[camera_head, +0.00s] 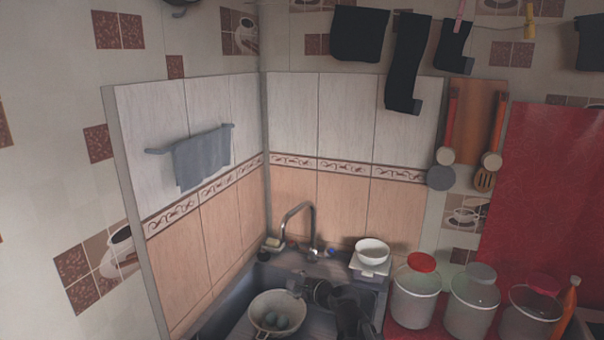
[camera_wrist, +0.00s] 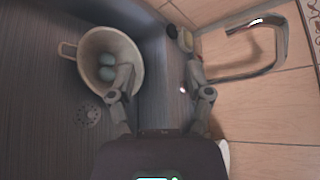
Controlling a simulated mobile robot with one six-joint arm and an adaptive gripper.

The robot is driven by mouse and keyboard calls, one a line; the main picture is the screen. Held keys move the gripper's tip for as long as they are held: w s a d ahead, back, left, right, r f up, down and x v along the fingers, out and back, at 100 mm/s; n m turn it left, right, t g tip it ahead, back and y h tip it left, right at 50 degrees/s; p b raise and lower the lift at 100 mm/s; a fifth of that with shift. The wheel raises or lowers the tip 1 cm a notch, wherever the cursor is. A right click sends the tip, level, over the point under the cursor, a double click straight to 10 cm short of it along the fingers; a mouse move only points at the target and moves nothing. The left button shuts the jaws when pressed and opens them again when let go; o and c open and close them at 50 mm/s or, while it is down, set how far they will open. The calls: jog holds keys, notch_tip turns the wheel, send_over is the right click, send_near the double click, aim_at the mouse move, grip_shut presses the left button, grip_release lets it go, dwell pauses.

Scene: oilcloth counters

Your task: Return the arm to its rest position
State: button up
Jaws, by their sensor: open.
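My gripper (camera_wrist: 161,80) is open in the wrist view, with its two fingers spread apart and nothing seen between them. In the head view my gripper (camera_head: 300,287) is over the sink, beside the upper right of a cream colander (camera_head: 258,318). The colander also shows in the wrist view (camera_wrist: 131,47), partly behind the left finger. It holds bluish egg-like objects (camera_head: 270,320). My dark arm reaches up from the bottom of the head view.
A curved faucet (camera_head: 312,222) stands at the sink's back. A white bowl (camera_head: 371,250) sits on a white container at its right. Several lidded tubs (camera_head: 415,298) stand farther right. Tiled walls close off the left and back. The space above the sink looks open.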

jog(key=s+d+f+n+g+h, duration=0.3)
jog(key=s+d+n, duration=0.2)
jog(key=d, duration=0.1)
jog(key=s+d+f+n+g+h, duration=0.3)
jog(key=s+d+f+n+g, duration=0.1)
jog(key=s+d+n, duration=0.1)
jog(key=s+d+f+n+g+h+p, duration=0.1)
jog(key=s+d+f+n+g+h, duration=0.2)
jog(key=s+d+n, duration=0.3)
jog(key=shift+s+d+f, duration=0.2)
jog(key=shift+d+f, duration=0.4)
jog(key=shift+d, duration=0.05)
jog(key=shift+s+d+g+h, duration=0.3)
jog(key=shift+d, duration=0.1)
jog(key=shift+a, duration=0.1)
dwell(1.5)
